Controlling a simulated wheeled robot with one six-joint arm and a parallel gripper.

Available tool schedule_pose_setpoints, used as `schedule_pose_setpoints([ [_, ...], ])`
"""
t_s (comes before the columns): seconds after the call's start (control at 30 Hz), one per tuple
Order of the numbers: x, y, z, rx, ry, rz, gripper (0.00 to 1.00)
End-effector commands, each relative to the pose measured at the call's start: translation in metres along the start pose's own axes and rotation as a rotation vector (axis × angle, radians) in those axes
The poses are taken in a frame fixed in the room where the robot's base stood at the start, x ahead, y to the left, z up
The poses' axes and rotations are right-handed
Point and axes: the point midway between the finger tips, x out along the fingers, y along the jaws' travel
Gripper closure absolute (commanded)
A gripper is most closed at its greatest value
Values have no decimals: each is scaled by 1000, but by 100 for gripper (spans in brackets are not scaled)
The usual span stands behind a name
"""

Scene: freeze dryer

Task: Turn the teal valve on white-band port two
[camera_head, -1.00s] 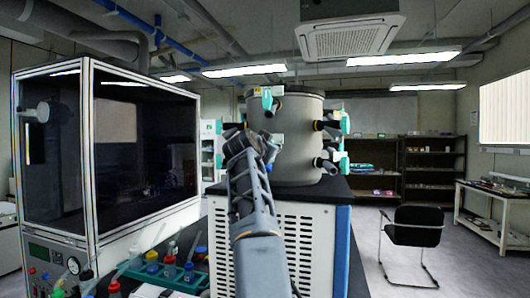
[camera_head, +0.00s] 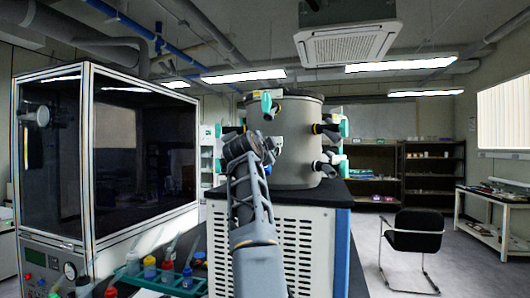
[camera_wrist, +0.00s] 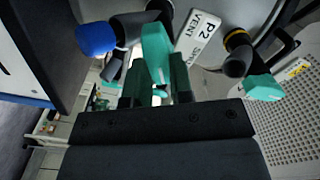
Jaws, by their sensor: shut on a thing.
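The grey drum chamber (camera_head: 305,130) of the freeze dryer carries several black ports with teal valves. In the wrist view, a teal valve handle (camera_wrist: 156,55) stands between the two dark fingers of my gripper (camera_wrist: 157,85), which is shut on it. A white label reading "P2 VENT" (camera_wrist: 198,38) is just right of this handle. The black port body (camera_wrist: 160,8) shows at the top edge; its band is not clear. In the head view, my gripper (camera_head: 268,150) is at the drum's lower left front, and my wrist hides the held handle.
A glass-fronted cabinet (camera_head: 140,150) stands left of my arm. A black chair (camera_head: 413,232) stands on the right floor.

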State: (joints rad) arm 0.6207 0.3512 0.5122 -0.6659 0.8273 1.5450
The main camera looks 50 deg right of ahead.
Motion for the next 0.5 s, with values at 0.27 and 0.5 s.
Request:
schedule_pose_setpoints([
  [0.27, 0, 0, 0, 9, 1, 1, 100],
  [0.5, 0, 0, 0, 8, 0, 1, 71],
])
